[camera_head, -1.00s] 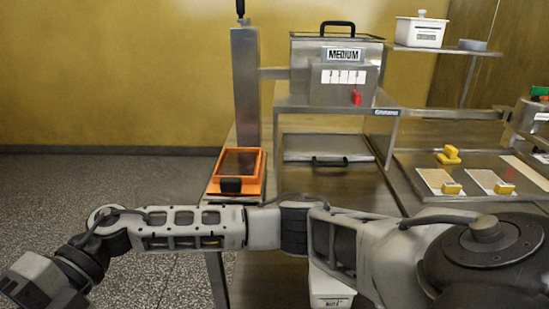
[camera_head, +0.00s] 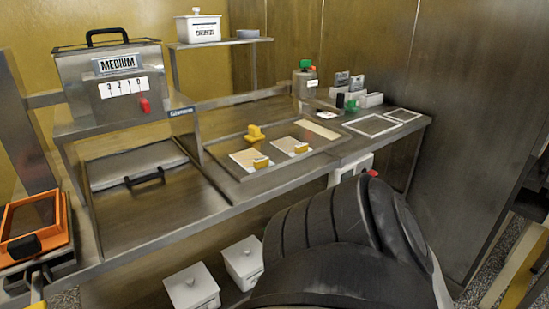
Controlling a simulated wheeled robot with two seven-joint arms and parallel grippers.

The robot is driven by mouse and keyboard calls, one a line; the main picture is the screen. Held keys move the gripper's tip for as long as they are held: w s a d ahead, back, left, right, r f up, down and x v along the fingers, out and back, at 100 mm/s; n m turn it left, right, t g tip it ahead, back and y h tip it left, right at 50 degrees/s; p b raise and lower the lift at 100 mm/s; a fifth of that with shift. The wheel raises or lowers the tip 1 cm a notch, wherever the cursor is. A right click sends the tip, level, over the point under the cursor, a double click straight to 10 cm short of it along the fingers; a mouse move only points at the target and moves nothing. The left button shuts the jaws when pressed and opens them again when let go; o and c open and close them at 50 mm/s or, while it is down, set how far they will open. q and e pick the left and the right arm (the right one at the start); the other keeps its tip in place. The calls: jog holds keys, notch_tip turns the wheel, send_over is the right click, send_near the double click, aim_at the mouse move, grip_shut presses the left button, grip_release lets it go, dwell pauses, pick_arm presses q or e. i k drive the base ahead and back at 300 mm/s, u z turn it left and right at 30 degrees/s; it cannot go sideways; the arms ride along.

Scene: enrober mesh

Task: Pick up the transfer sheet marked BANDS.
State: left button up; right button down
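No sheet marked BANDS can be picked out, as no such lettering is legible. Two cream sheets lie in the shallow metal tray (camera_head: 222,139) on the right bench: a left sheet (camera_head: 241,155) and a right sheet (camera_head: 285,143), each with a yellow block at its edge. A plain pale strip (camera_head: 318,128) lies at the tray's far right. Two flat pale-framed panels, a larger panel (camera_head: 372,125) and a smaller panel (camera_head: 403,115), lie further right on the bench. Neither gripper can be made out. A dark part of my arm fills the lower middle.
A machine marked MEDIUM (camera_head: 118,64) stands at left, above a flat handled plate (camera_head: 130,168). An orange frame (camera_head: 50,243) is at far left, with a grey-and-yellow part below. White bins (camera_head: 192,290) sit below.

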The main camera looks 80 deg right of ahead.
aim_at(250, 160)
jog(key=z, duration=2.25)
